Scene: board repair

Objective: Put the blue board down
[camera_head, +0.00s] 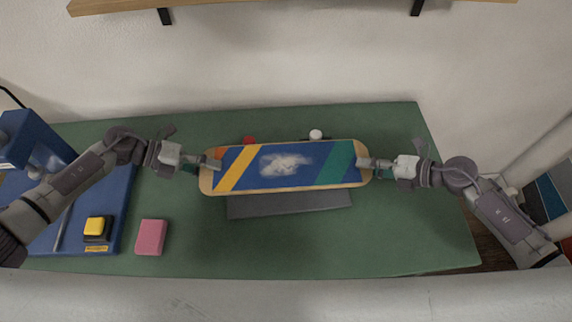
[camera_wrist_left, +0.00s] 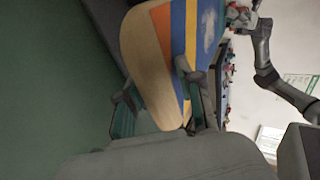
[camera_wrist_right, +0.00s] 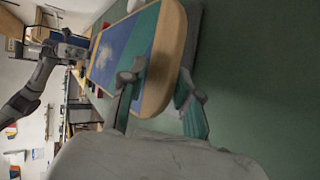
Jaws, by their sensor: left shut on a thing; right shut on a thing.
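The blue board (camera_head: 300,168) is a long deck with rounded wooden ends, yellow, orange and green stripes and a whitish patch in the middle. It is level from left to right over the green table. My left gripper (camera_head: 213,163) is shut on its left end, and my right gripper (camera_head: 367,164) is shut on its right end. The left wrist view shows the board's orange-striped end (camera_wrist_left: 150,50) between the fingers. The right wrist view shows its green-striped end (camera_wrist_right: 150,50) between the fingers. A dark grey slab (camera_head: 290,204) shows below the board's front edge; whether they touch is unclear.
The green table (camera_head: 400,235) is clear at the front and right. A pink block (camera_head: 151,237) and a yellow-topped block (camera_head: 97,228) sit at the front left, the latter on a blue base (camera_head: 120,205). A white round object (camera_head: 316,134) and a red one (camera_head: 249,140) stand behind the board.

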